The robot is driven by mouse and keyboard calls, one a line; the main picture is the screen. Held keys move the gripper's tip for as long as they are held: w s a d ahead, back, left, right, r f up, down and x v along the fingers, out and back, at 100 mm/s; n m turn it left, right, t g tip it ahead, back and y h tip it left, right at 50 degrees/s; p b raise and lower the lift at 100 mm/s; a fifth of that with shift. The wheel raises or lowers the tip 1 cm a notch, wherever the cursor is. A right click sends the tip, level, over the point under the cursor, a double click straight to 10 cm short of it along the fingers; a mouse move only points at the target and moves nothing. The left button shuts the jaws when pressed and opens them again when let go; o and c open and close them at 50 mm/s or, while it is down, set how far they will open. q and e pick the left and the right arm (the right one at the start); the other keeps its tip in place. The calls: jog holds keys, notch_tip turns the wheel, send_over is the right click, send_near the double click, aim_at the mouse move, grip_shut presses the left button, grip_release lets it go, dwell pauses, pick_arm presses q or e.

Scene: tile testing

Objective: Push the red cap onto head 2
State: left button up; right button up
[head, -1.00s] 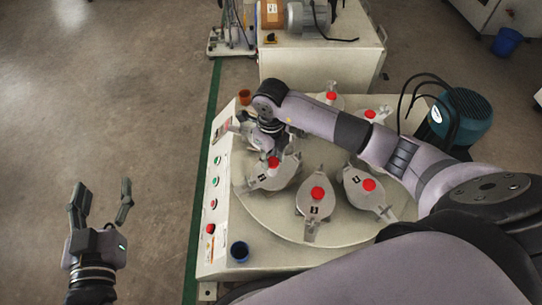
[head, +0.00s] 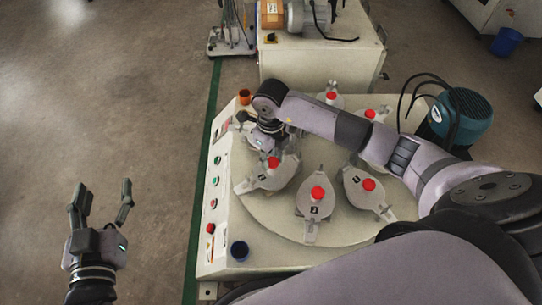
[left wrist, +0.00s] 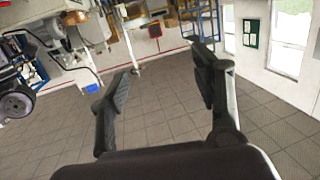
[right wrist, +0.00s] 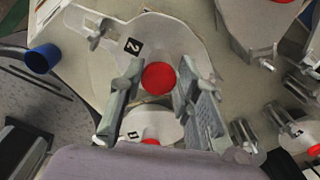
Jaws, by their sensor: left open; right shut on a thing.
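Head 2 (right wrist: 105,75) is a pale grey pod with a "2" label in the right wrist view; it also shows on the turntable in the head view (head: 262,183). Its round red cap (right wrist: 158,78) lies between the fingers of my right gripper (right wrist: 155,88), which is shut on it. The cap also shows in the head view (head: 273,162). I cannot tell whether the cap is fully seated. My right fingers are mostly hidden behind my own arm in the head view. My left gripper (head: 102,203) is open and empty, over the floor left of the machine; its fingers show in the left wrist view (left wrist: 160,80).
Several similar heads with red caps, such as the one at the front (head: 316,208), ring the round turntable (head: 270,220). A teal motor (head: 462,120) is at the right. The left floor is clear.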

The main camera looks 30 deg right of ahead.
pick_arm(q)
jog(key=shift+d+r+t, duration=0.2)
jog(key=shift+r+t, duration=0.1)
jog(key=shift+r, duration=0.15)
pick_arm(e)
jog(key=shift+f, duration=0.25)
pick_arm(q)
jog(key=shift+w+r+t, duration=0.2)
jog(key=shift+r+t, duration=0.1)
jog(key=shift+r, duration=0.3)
pick_arm(e)
jog(key=shift+f, duration=0.15)
pick_arm(q)
jog(key=shift+s+f, duration=0.1)
jog(key=shift+f, duration=0.1)
pick_arm(e)
jog(key=shift+f, duration=0.1)
pick_arm(q)
jog(key=shift+r+h+b, duration=0.3)
jog(key=shift+r, duration=0.05)
pick_arm(e)
jog(key=shift+f, duration=0.15)
pick_arm(q)
jog(key=shift+d+r, duration=0.1)
jog(key=shift+r, duration=0.15)
pick_arm(e)
jog(key=o, duration=0.8)
jog(key=shift+o, duration=0.3)
jog(key=o, duration=0.4)
